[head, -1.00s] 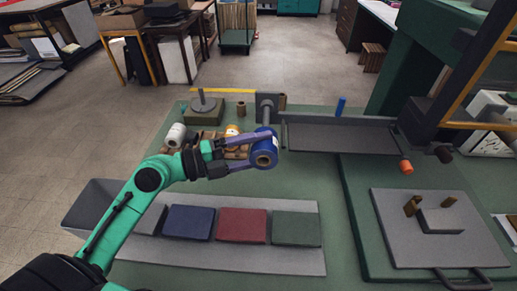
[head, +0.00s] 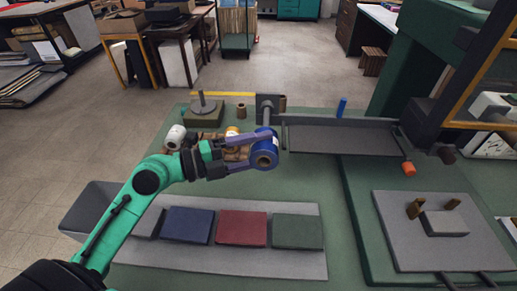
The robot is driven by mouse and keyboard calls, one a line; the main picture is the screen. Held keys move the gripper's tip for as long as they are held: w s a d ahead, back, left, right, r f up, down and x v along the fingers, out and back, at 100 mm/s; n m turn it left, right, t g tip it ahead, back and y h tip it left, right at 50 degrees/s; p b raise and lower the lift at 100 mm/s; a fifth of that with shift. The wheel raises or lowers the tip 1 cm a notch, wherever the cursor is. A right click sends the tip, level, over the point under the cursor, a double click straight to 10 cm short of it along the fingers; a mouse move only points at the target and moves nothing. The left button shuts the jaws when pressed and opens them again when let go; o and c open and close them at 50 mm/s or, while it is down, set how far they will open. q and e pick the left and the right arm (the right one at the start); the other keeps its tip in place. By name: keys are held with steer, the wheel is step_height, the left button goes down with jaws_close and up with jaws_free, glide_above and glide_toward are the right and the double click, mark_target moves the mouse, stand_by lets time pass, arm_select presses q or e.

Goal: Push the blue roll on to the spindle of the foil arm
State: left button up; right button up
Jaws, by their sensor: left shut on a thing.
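The blue roll (head: 265,155) shows a brown core at its near end. My left gripper (head: 255,151) is shut on the blue roll, with its purple fingers on either side of it. The foil arm's grey bracket (head: 268,104) stands just behind the roll. The spindle (head: 267,120) shows as a short grey rod between bracket and roll. The roll lines up with it in this view; I cannot tell whether the spindle is inside the core. My right gripper is not in view.
White (head: 175,136) and orange (head: 232,131) rolls lie on a wooden rack behind my left gripper. A grey tray (head: 340,138) sits right of the roll. Blue (head: 188,226), red (head: 241,228) and green (head: 297,231) covers lie on a grey mat in front.

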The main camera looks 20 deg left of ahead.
arm_select(q)
steer(key=w+a+f+b, duration=0.1)
steer(key=w+a+b, duration=0.2)
steer(key=w+b, duration=0.4)
steer(key=w, duration=0.4)
steer(key=shift+w+b, duration=0.25)
steer(key=shift+b, duration=0.15)
stand_by(1.6)
stand_by(0.3)
steer(key=o, duration=1.5)
steer(key=shift+c, duration=0.2)
